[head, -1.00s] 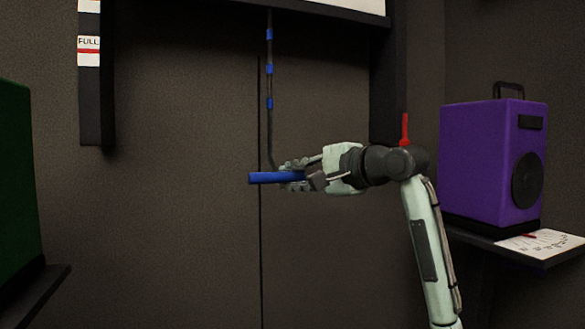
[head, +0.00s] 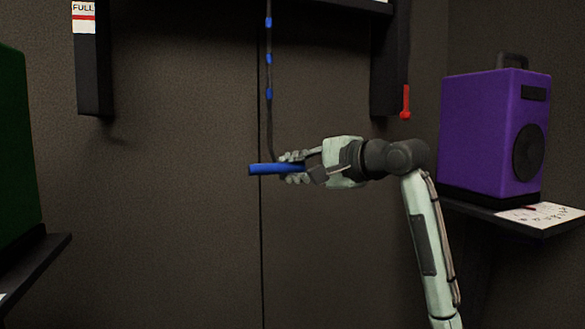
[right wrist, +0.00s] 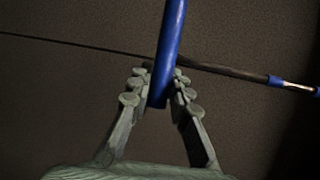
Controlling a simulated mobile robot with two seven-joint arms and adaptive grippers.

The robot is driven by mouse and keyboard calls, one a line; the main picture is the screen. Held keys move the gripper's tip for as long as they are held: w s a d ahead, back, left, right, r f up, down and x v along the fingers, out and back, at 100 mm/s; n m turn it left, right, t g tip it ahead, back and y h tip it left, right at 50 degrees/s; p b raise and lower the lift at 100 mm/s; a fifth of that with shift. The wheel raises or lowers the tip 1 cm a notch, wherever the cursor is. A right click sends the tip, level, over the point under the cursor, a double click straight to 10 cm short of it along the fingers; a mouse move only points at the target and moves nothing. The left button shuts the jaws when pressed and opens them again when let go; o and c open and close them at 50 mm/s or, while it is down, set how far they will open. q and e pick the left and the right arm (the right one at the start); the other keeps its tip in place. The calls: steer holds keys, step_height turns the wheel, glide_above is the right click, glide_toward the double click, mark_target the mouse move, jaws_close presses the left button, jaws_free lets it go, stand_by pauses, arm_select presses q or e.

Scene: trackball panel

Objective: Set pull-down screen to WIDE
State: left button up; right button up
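The pull-down screen's dark bottom bar (head: 345,5) shows at the top edge of the head view; the screen above it is almost all out of frame. A dark cord with blue bands (head: 269,58) hangs from it to a blue bar handle (head: 272,169). My right gripper (head: 293,168) is shut on the handle, which lies nearly level. In the right wrist view the fingertips (right wrist: 160,88) press on both sides of the blue handle (right wrist: 170,40). A dark scale strip (head: 95,75) at the left carries a FULL label (head: 84,9). No WIDE mark is visible. My left gripper is out of view.
A purple speaker (head: 487,140) stands on a shelf (head: 500,222) with a paper at the right. A green box (head: 15,150) stands on a shelf at the left. A red pointer-like piece (head: 405,103) is by the right post. Space below the handle is clear.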

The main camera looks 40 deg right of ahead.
steer(key=o, duration=0.4)
steer(key=v, duration=1.2)
stand_by(0.3)
